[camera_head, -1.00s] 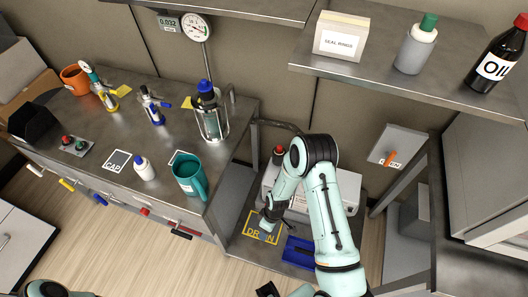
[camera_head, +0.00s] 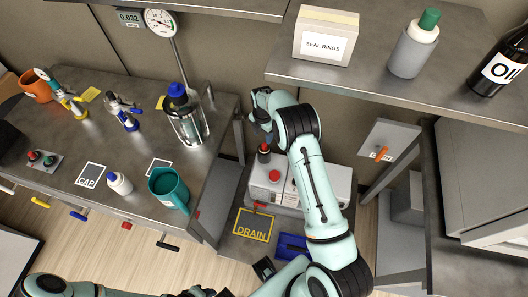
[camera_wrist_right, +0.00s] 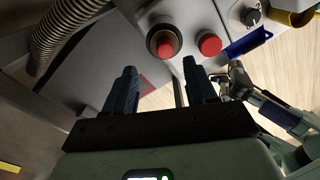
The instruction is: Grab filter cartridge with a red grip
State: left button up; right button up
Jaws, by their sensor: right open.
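A dark upright cylinder with a red top (camera_head: 264,151) stands at the back left of the white machine in the head view; I take it for the filter cartridge. In the right wrist view it shows as a red knob in a black ring (camera_wrist_right: 164,42), ahead of the fingers. My right gripper (camera_head: 266,133) is above and just behind it in the head view, small and partly hidden by my arm. In the wrist view my right gripper (camera_wrist_right: 160,66) is open, with nothing between its fingers. My left gripper (camera_head: 200,292) is dark and cut off at the bottom edge.
The white machine (camera_head: 318,188) also bears a red button (camera_head: 274,175). A blue tray (camera_head: 292,247) and the DRAIN marking (camera_head: 253,226) lie in front. A blue-capped glass vessel (camera_head: 187,117) and teal mug (camera_head: 168,188) stand on the left bench. A shelf (camera_head: 400,105) overhangs at right.

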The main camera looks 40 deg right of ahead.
aim_at(265, 145)
jog(key=shift+s+d+f+p, duration=0.1)
jog(key=shift+s+f+p, duration=0.1)
jog(key=shift+f, duration=1.55)
jog(key=shift+s+d+f+p, duration=0.1)
jog(key=shift+s+f, duration=0.05)
jog(key=shift+f, duration=1.55)
grip_shut()
jog(key=shift+s, duration=0.1)
